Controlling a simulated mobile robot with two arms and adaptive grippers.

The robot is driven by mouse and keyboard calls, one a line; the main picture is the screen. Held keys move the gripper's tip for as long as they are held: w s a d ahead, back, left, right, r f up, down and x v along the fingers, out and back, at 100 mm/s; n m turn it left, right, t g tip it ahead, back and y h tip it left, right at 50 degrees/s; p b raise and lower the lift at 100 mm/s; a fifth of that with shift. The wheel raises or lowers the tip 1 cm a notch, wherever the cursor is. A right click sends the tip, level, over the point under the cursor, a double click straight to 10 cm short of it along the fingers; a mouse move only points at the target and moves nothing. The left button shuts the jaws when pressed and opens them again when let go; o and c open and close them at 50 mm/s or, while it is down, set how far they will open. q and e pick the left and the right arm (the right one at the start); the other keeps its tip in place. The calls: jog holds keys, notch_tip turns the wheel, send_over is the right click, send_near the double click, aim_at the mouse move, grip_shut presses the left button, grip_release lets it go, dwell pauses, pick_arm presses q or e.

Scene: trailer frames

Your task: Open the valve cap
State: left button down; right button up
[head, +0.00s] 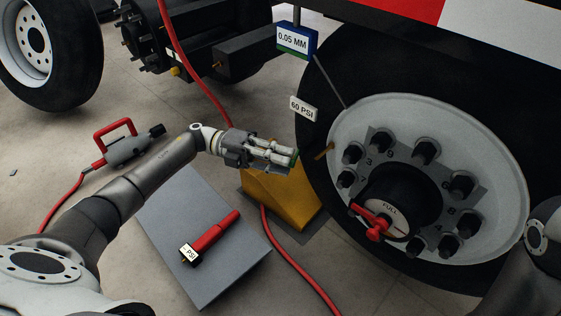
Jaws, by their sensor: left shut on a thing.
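The wheel's brass valve stem (324,151) sticks out to the left from the white rim (345,125). My left gripper (293,157) is just left of the stem, with a small gap showing between them. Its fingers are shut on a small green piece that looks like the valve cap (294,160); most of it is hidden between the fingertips. My right arm shows only at the right edge, and its gripper is out of view.
A yellow wheel chock (275,198) lies below my left gripper. A grey board (175,215) holds a red PSI gauge (212,235). An impact wrench (128,147) lies at left. Red hoses cross the floor. A red-handled hub tool (374,225) is on the wheel.

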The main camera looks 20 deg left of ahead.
pick_arm(q)
jog(key=c, duration=1.3)
grip_release()
jog(key=shift+o, duration=0.2)
jog(key=a, duration=1.2)
jog(key=shift+s, duration=0.3)
jog(key=shift+f, duration=0.1)
